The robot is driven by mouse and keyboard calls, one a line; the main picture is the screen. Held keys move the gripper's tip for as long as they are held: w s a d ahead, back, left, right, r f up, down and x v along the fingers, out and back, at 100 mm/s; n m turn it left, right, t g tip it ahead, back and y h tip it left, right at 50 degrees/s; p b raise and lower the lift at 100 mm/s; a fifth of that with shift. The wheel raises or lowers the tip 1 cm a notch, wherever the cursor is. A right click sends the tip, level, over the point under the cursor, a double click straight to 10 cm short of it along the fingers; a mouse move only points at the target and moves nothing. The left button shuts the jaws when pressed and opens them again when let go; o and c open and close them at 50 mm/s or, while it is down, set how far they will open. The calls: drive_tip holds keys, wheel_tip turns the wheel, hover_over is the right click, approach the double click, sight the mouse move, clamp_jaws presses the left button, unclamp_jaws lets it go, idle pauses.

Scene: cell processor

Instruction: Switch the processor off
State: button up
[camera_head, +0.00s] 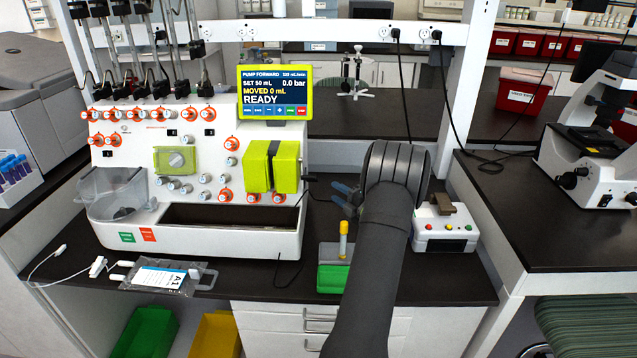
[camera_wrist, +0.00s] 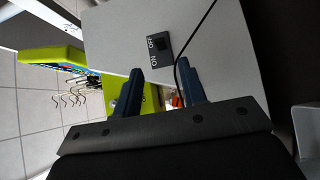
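The processor (camera_head: 185,240) is a white machine with orange-ringed knobs, at the left of the head view. Its yellow-framed screen (camera_head: 275,93) is lit and reads READY. In the wrist view, a black switch (camera_wrist: 160,46) marked ON and OFF sits on a plain light side panel (camera_wrist: 115,35). I cannot tell its rocker position. My gripper (camera_head: 335,192) is right of the processor, partly hidden behind my arm. In the wrist view its two blue fingers (camera_wrist: 160,76) are apart and empty, with the switch ahead of and between their tips. No contact shows.
A black cable (camera_wrist: 183,52) runs down beside the switch, by the right finger. On the bench, a yellow-capped tube (camera_head: 343,240) stands in a green holder, and a small white box with coloured buttons (camera_head: 446,228) sits right of my arm. A bag (camera_head: 163,277) lies front left.

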drive_tip(key=x, duration=0.9)
drive_tip(key=shift+w+a, duration=0.25)
drive_tip(key=shift+c, duration=0.5)
clamp_jaws()
